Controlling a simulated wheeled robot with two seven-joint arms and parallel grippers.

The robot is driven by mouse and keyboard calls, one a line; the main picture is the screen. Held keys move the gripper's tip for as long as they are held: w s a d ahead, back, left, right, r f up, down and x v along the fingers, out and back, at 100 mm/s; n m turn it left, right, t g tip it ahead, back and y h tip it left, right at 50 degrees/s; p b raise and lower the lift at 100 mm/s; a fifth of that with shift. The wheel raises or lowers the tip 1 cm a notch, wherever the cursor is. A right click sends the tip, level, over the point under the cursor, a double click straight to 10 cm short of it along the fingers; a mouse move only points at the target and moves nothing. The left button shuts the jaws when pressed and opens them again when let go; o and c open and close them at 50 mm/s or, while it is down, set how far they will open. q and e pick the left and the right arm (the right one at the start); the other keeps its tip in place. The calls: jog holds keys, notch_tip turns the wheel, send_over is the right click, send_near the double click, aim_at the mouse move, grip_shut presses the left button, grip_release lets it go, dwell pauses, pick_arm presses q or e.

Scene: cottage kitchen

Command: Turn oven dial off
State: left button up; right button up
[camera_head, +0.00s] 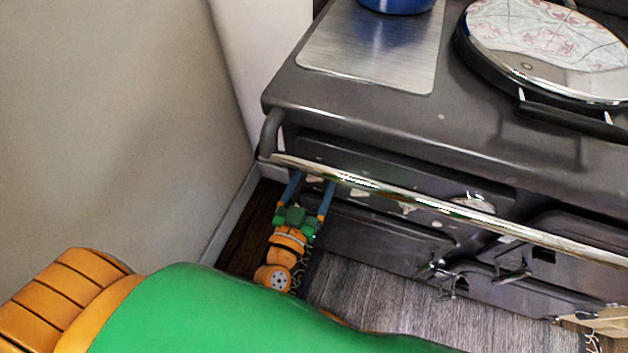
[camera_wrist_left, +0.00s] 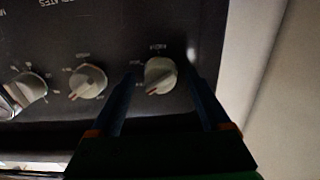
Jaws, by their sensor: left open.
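The oven (camera_head: 370,125) is a dark range cooker with a shiny front rail. My left gripper (camera_head: 313,181) is at the left end of its front, with its blue fingertips at or under the rail. In the left wrist view, a row of pale round dials sits on the dark panel. One dial (camera_wrist_left: 160,75) lies between the two spread fingers of my left gripper (camera_wrist_left: 160,78); I cannot tell whether they touch it. A second dial (camera_wrist_left: 88,81) and a third (camera_wrist_left: 28,88) are to its left. The labels appear upside down. My right gripper is not in view.
The chrome rail (camera_head: 420,200) runs along the oven front, close above my fingers. A wall (camera_head: 120,110) stands to the left. A blue pot (camera_head: 397,4) and a round hob lid (camera_head: 545,38) are on top. Wooden floor (camera_head: 385,305) lies in front.

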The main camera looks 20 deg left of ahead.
pick_arm(q)
grip_shut()
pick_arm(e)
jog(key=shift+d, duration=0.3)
pick_arm(q)
jog(key=shift+n, duration=5.9)
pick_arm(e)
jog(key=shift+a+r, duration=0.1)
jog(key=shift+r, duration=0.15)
pick_arm(q)
jog(key=shift+d, duration=0.1)
grip_release()
